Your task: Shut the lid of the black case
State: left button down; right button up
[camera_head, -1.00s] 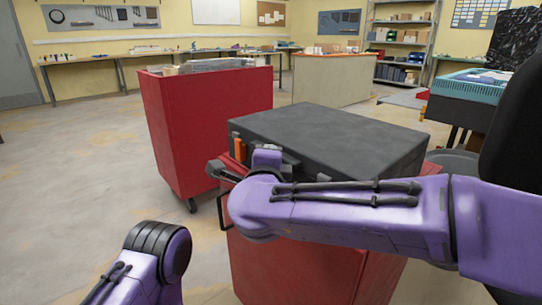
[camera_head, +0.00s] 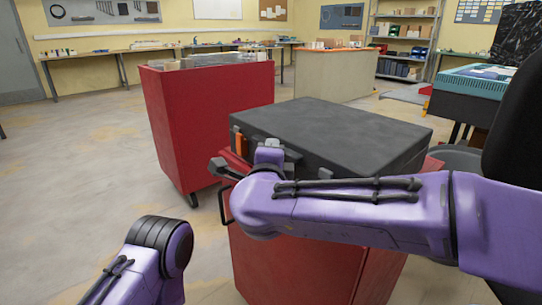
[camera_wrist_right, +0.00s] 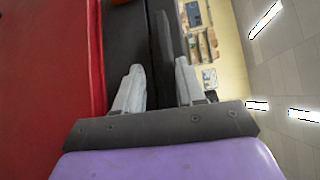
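The black case (camera_head: 335,128) lies on a red cart in the head view, with its lid down flat over the base. I cannot tell whether a thin gap remains at the front edge. My right gripper (camera_head: 270,146) is at the case's front left, partly hidden by my own wrist. In the right wrist view the right gripper's (camera_wrist_right: 157,70) two pale fingers are apart, with the dark case edge (camera_wrist_right: 125,45) beyond them and nothing visibly held. My left arm shows at the lower left of the head view; its gripper is out of view.
The red cart (camera_head: 290,260) under the case has a handle at its left. Another red cart (camera_head: 205,125) stands behind to the left, loaded on top. A teal crate (camera_head: 480,82) is at the right. Open floor lies to the left.

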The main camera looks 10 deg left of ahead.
jog(key=s+d+p, duration=0.1)
jog(key=s, duration=0.9)
jog(key=shift+s+d+r, duration=0.2)
jog(key=shift+d+r, duration=0.15)
jog(key=shift+r, duration=0.1)
